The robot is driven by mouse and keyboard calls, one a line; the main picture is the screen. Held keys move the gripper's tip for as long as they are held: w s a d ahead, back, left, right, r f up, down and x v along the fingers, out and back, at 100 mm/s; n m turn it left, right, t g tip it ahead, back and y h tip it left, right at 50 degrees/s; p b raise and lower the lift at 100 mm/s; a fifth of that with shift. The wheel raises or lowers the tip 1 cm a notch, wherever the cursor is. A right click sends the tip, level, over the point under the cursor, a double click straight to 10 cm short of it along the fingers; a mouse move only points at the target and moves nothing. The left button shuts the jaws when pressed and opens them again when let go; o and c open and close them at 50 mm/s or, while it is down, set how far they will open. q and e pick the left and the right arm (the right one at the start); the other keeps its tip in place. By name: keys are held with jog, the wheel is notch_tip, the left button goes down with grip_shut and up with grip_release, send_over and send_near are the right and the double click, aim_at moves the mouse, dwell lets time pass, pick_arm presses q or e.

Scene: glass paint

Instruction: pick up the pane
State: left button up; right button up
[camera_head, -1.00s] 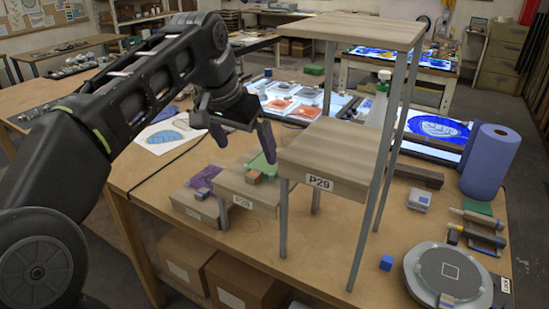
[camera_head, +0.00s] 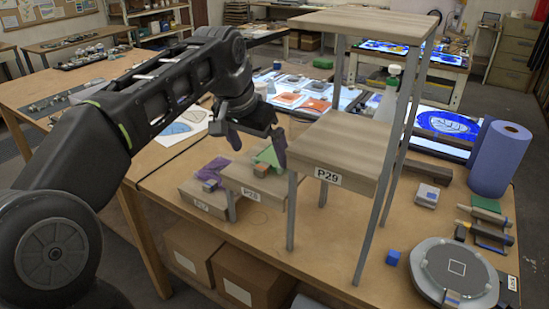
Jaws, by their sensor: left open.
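A purple pane (camera_head: 213,168) lies on the low wooden stand at the left, with a small block (camera_head: 209,185) near its front edge. A green pane (camera_head: 268,156) lies on the stand labelled P28, with a small brown block (camera_head: 261,169) in front of it. My left gripper (camera_head: 257,148) is open and empty, its fingers apart and pointing down above these two stands. Its right finger partly covers the green pane's area. I cannot tell how high it is above the panes. My right gripper does not show.
A taller shelf labelled P29 (camera_head: 327,177) on metal legs stands just right of the gripper, with a higher board (camera_head: 365,24) above.

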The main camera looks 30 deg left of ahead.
aim_at(265, 164)
pick_arm(q)
jog(key=x, duration=0.4)
jog(key=shift+f, duration=0.15)
dwell(0.4)
jog(key=c, duration=1.4)
jog(key=shift+c, duration=0.2)
notch_tip(265, 164, up, 7)
jog(key=shift+w+f+p, duration=0.1)
jog(key=shift+p, duration=0.3)
notch_tip(265, 164, up, 3)
jog(key=shift+r+p, duration=0.2)
jog(key=shift+p, duration=0.75)
